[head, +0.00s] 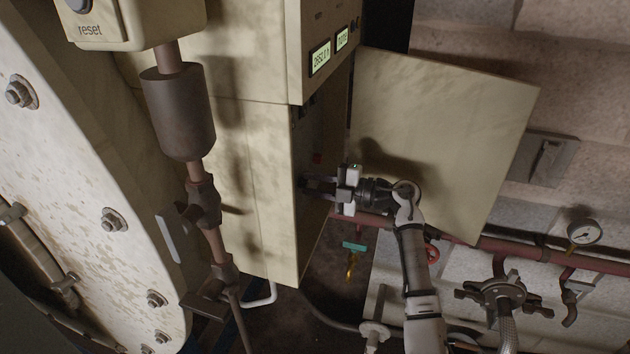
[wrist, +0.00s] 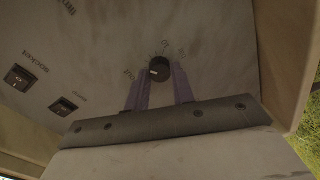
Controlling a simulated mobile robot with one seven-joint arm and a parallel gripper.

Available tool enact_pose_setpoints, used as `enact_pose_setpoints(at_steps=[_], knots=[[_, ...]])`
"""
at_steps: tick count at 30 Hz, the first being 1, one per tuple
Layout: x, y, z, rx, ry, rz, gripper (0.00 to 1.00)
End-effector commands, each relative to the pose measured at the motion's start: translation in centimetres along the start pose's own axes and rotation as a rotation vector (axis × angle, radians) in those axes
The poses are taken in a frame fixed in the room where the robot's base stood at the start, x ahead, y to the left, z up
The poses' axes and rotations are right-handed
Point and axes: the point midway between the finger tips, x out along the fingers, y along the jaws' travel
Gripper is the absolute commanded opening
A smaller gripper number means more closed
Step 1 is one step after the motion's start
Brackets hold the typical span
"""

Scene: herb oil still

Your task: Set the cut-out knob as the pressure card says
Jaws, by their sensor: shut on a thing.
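The dark round knob (wrist: 158,70) with a pale mark on its lower left side sits on the cabinet's inner panel in the wrist view. My gripper (head: 310,187) reaches into the open cabinet in the head view. Its two fingers show on either side of the knob in the wrist view, and it is shut on the knob. In the head view the fingertips and the knob are hard to make out in the shadow. I cannot see a pressure card in either view.
The cabinet door (head: 440,140) stands open to the right of my gripper. Two switches (wrist: 19,77) labelled in part "socket" sit at the panel's left. Red pipes with a round gauge (head: 584,233) run along the wall at right. Lit displays (head: 321,58) are above.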

Motion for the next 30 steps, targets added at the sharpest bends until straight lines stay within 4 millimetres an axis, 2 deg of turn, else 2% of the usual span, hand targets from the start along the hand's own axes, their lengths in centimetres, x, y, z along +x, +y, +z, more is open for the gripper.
enact_pose_setpoints(at_steps=[17, 18, 23, 30], knots=[[-0.12, 0.20, 0.13, 0.035, -0.004, 0.005, 0.01], [-0.12, 0.20, 0.13, 0.035, -0.004, 0.005, 0.26], [-0.08, 0.14, 0.09, 0.035, -0.003, 0.004, 0.46], [-0.05, 0.06, 0.05, 0.035, 0.000, 0.002, 0.46]])
